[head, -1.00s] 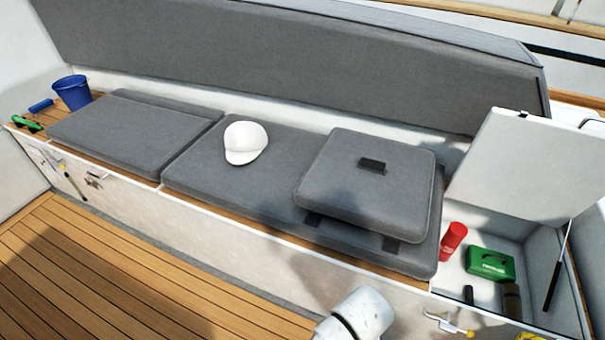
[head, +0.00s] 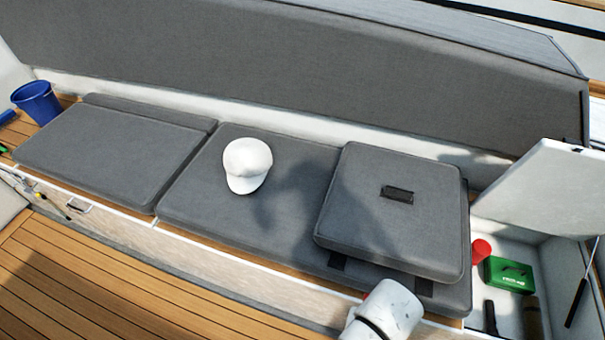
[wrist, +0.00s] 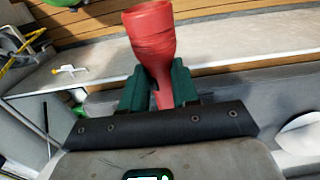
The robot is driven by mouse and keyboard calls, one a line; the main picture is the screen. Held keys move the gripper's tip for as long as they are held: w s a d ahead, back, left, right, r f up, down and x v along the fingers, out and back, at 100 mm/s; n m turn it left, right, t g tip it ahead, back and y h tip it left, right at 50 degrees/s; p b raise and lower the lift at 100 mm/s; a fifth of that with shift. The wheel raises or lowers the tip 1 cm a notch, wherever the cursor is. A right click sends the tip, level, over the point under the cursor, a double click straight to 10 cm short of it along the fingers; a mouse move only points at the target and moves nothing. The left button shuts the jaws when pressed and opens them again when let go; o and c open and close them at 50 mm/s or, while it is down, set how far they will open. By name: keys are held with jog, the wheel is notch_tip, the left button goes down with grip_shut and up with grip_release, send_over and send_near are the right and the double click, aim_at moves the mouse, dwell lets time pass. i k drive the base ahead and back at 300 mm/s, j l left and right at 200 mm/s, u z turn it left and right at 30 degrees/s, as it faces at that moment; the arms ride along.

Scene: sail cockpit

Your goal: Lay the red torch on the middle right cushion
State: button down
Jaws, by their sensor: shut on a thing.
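The red torch (wrist: 152,35) is between the green fingers of my gripper (wrist: 158,78) in the wrist view, its wide end pointing away from the gripper. In the head view my white arm hides the gripper; a small red bit (head: 365,296), likely the torch, shows beside it at the bench's front edge. A long grey cushion (head: 200,200) covers the middle and right of the bench. A square grey cushion (head: 350,215) lies on its right part.
A white cap (head: 246,165) lies on the long cushion. Another grey cushion (head: 110,150) and a blue bucket (head: 38,101) are at left. The open locker at right holds a red cylinder (head: 481,249), a green box (head: 509,273) and dark items. Its lid (head: 535,190) stands raised.

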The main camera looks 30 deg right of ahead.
aim_at(282, 209)
jog(key=i+j, duration=0.1)
jog(key=i, duration=0.95)
jog(key=j+z, duration=0.35)
jog(key=j, duration=1.15)
jog(key=i, duration=0.05)
